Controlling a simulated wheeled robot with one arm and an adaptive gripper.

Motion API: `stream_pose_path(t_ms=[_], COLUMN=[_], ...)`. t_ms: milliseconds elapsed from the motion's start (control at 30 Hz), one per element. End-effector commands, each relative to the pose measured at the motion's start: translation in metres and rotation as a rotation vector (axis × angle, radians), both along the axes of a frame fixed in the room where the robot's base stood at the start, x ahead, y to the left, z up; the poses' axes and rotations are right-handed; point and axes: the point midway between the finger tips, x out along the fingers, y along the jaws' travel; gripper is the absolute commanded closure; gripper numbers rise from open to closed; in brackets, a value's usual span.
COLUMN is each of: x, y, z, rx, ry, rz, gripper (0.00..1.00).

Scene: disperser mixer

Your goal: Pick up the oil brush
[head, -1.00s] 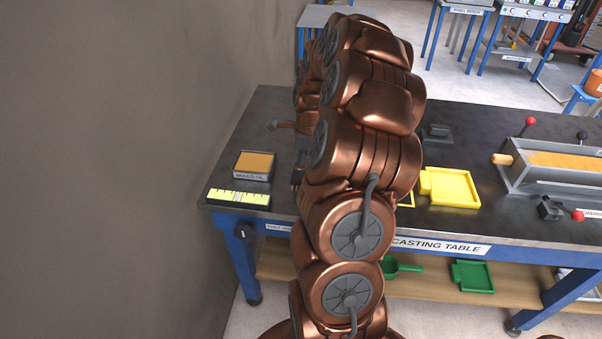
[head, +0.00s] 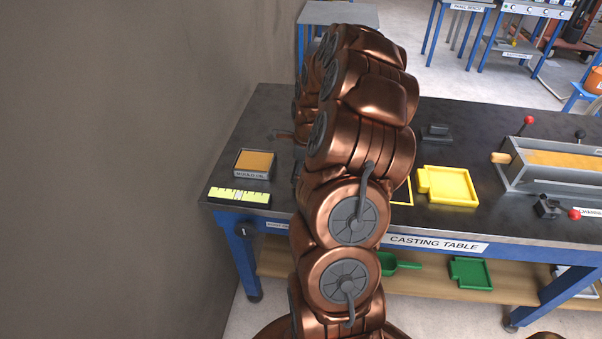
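I cannot see the oil brush in the head view; my copper arm covers a wide strip of the table where it could lie. A small tray labelled as mould oil (head: 254,163), with an orange-tan fill, stands on the left end of the dark table. My gripper (head: 297,168) shows only as a small dark sliver at the arm's left edge, to the right of this tray. My arm hides the rest of it, so its fingers and anything between them cannot be seen.
The casting table (head: 455,115) carries a yellow ruler-like strip (head: 239,195) at its front left. A yellow tray (head: 448,187), a dark block (head: 436,133) and a long metal mould box (head: 560,165) stand to the right. A wall (head: 110,170) rises close on the left.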

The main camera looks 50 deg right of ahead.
Motion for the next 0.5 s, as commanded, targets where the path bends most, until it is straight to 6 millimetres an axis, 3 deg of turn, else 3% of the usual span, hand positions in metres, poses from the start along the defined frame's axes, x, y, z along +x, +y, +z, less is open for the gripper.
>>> stream_pose_path(t_ms=[267,500], x=[0.000,0.001], y=[0.000,-0.001], z=[0.003,0.021], rx=[-0.001,-0.003], ry=[0.001,-0.002], rz=[0.001,0.000], gripper=[0.50,0.50])
